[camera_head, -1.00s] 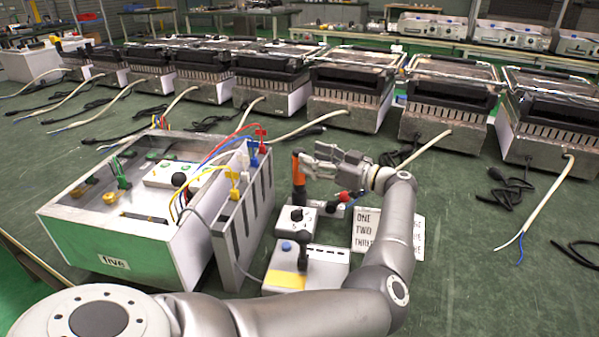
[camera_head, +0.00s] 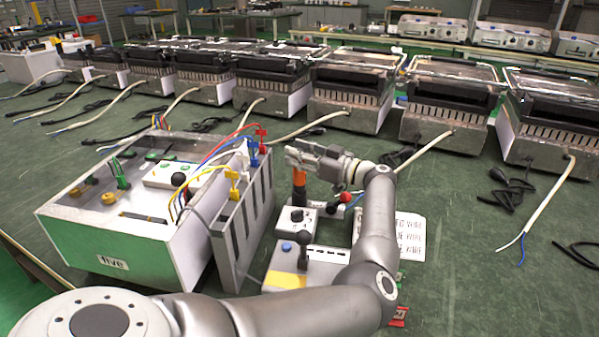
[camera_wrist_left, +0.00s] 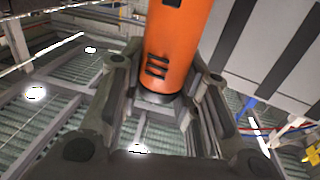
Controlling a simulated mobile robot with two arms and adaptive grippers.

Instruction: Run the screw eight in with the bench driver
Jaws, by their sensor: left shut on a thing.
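The bench driver, with an orange body (camera_head: 299,176), stands upright beside the grey slotted panel. My left gripper (camera_head: 297,157) is at its upper end and shut on it. In the left wrist view the orange driver (camera_wrist_left: 178,45) runs between the two fingers of the gripper (camera_wrist_left: 165,88). The driver's lower end and tip are hidden in the head view. I cannot make out screw eight in either view. My right gripper is not in view.
An open metal box labelled "five" (camera_head: 130,262) with coloured wires stands left of the grey slotted panel (camera_head: 245,215). A control box with a black lever (camera_head: 315,270) and a printed card (camera_head: 410,236) are in front.

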